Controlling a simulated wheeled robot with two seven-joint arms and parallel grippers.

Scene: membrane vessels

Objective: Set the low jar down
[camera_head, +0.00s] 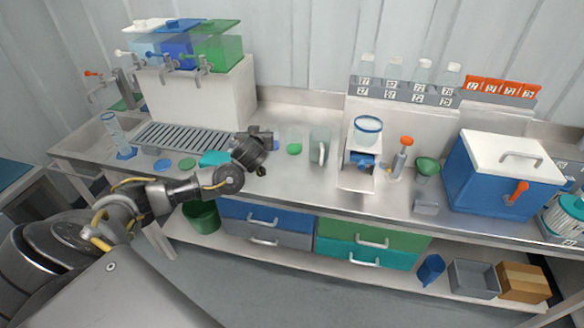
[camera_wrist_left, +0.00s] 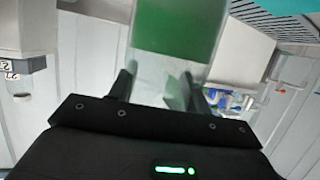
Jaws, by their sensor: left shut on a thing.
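The low jar (camera_head: 293,135) is a clear vessel with green in its lower part. It shows just right of my left gripper (camera_head: 270,140) over the middle of the counter. In the left wrist view, where the scene hangs upside down, the jar (camera_wrist_left: 178,25) stands large between the two dark fingers of my left gripper (camera_wrist_left: 163,92), shut on its clear part. The fingertips are hard to make out in the head view. I cannot tell whether the jar's base touches the counter. My right gripper is not in view.
A clear jug (camera_head: 319,148) with a handle stands close right of the jar, then a white stand (camera_head: 357,172). Green and blue discs (camera_head: 187,164) and a drain grid (camera_head: 180,138) lie left. A blue cooler (camera_head: 500,180) stands far right. The counter front is mostly clear.

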